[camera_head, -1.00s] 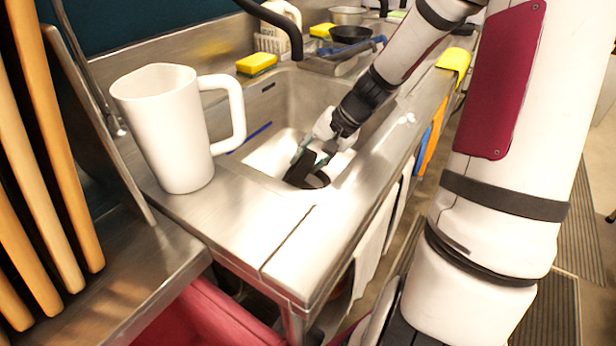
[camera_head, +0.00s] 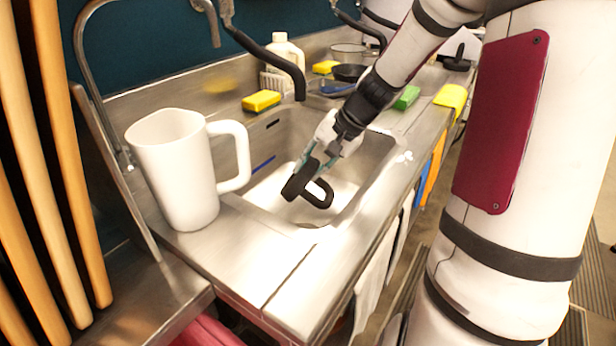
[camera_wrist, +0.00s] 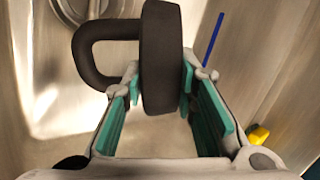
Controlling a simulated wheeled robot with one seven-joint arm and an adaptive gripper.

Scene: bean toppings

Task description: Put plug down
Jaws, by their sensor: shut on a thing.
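The plug is a black disc with a loop handle (camera_head: 301,181); it also shows in the wrist view (camera_wrist: 161,60). My gripper (camera_head: 312,166) is shut on it, with the teal finger pads on either side of the disc in the wrist view. The plug is tilted, disc on edge, and is held over the sink basin (camera_head: 358,178). Its loop points to the right in the head view. In the wrist view a round metal drain (camera_wrist: 80,8) shows at the upper left of the basin, apart from the plug.
A white pitcher (camera_head: 172,175) stands on the counter left of the sink. Yellow sponges (camera_head: 261,101), a faucet and a white bottle (camera_head: 287,60) line the back. A blue stick (camera_head: 264,164) lies in the basin. The front counter (camera_head: 262,255) is clear.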

